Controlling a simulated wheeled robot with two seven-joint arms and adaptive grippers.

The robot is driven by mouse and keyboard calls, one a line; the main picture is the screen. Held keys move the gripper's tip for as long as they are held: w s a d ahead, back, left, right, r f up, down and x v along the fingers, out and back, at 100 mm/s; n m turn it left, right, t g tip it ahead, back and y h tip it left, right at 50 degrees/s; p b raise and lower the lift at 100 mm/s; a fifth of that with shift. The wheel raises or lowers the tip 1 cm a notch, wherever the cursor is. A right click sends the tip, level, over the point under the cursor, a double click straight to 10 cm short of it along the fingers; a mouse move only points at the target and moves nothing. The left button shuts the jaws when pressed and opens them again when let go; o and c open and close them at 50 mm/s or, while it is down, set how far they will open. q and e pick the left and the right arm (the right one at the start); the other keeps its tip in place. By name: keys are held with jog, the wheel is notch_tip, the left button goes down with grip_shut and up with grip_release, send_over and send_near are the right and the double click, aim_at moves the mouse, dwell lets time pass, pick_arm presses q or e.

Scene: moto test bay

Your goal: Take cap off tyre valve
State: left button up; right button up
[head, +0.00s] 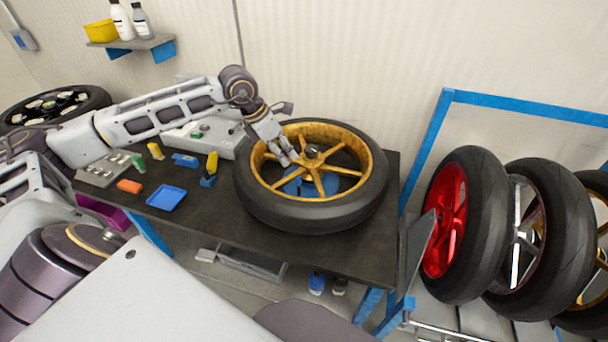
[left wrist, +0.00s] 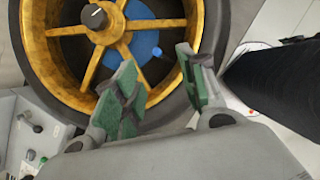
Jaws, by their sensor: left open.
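The wheel, a black tyre (head: 262,211) on a gold rim (head: 266,181), lies flat on the dark workbench (head: 225,222). It also shows in the left wrist view, with its gold spokes (left wrist: 119,46) and dark hub (left wrist: 94,17). My left gripper (head: 292,160) is over the wheel's upper left part, near the hub. Its green-padded fingers (left wrist: 162,75) are apart, with nothing held between them. My right gripper is not in view.
A blue tray (head: 166,198), an orange block (head: 130,186) and other small items lie on the bench's left part. A grey box (head: 205,136) stands behind them. Several wheels, one with a red rim (head: 446,228), stand in a blue-framed rack (head: 436,125) at right.

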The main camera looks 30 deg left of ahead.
pick_arm(q)
jog(key=a, duration=0.1)
jog(key=p, duration=0.1)
send_over(299, 178)
jog(key=s+a, duration=0.2)
notch_tip(299, 178, down, 8)
jog(key=shift+w+d+r, duration=0.15)
jog(key=shift+w+d, duration=0.05)
jog(key=shift+d, duration=0.05)
dwell(0.4)
dwell(0.3)
jog(key=shift+s+p+x, duration=0.2)
jog(key=shift+p+x, duration=0.75)
jog(key=shift+x, duration=1.75)
jog(key=shift+a, duration=0.1)
jog(key=shift+c, duration=0.3)
jog(key=c, duration=0.7)
